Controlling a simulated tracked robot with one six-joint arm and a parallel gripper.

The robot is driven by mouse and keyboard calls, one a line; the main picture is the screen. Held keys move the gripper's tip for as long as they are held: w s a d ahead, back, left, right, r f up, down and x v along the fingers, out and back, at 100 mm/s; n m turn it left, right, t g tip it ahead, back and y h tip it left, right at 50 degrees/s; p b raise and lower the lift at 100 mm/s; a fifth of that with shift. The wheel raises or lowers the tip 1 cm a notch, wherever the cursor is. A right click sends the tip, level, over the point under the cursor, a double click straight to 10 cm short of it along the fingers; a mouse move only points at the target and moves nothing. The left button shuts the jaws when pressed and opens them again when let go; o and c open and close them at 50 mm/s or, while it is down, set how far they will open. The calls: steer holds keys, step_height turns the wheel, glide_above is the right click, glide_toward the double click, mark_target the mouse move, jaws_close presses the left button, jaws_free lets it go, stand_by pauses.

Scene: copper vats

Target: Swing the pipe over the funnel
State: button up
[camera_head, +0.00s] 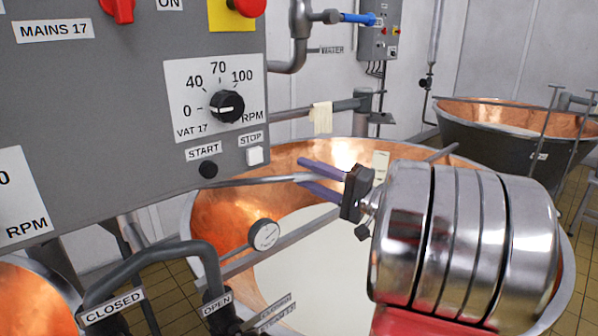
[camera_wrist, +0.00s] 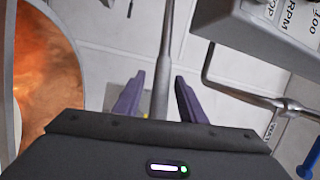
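My gripper (camera_head: 308,174) has two purple fingers, which stand apart over the large copper vat (camera_head: 212,215). A thin metal pipe (camera_head: 262,181) runs from beneath the grey control box towards the fingers, and the gripper body hides part of it. In the wrist view a grey pipe (camera_wrist: 168,45) runs down the picture between the open fingers (camera_wrist: 158,84), with a gap on each side. I cannot tell whether it lies between the fingers in depth. I cannot make out a funnel in either view.
The grey control box (camera_head: 110,110) fills the upper left, close to my gripper. A dial gauge (camera_head: 264,234) and the levered CLOSED/OPEN pipe (camera_head: 150,262) stand at the near vat edge. A water pipe with a blue handle (camera_head: 358,19) is behind. Another vat (camera_head: 480,150) stands at right.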

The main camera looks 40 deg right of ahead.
steer(key=shift+x, duration=1.5)
steer(key=shift+c, duration=0.5)
jaws_close()
